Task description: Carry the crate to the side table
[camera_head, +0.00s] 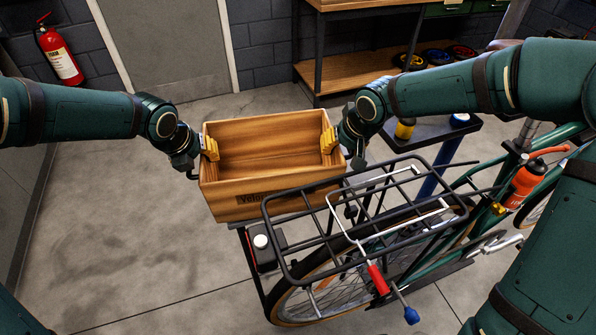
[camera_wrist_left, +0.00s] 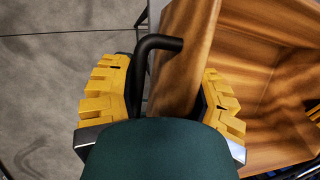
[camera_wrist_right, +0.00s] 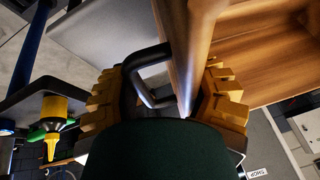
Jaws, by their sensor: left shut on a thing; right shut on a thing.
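The wooden crate (camera_head: 235,178) is open-topped and looks empty, with dark lettering on its near side. It is roughly level, just beyond the bike's black rear rack (camera_head: 375,240), whose bars cover its lower right corner. I cannot tell whether it touches the rack. My left gripper (camera_head: 209,148) is shut at the crate's left end wall, one yellow finger inside; the black handle (camera_wrist_left: 158,44) shows between its fingers. My right gripper (camera_head: 328,140) is shut likewise at the right end, by another black handle (camera_wrist_right: 150,75). I cannot tell which table is the side table.
A small dark-topped stand (camera_head: 470,124) with bottles is right of the crate, behind the bike. A wooden workbench (camera_head: 350,72) stands at the back. A fire extinguisher (camera_head: 60,55) hangs on the left wall. The concrete floor (camera_head: 110,220) left of the crate is clear.

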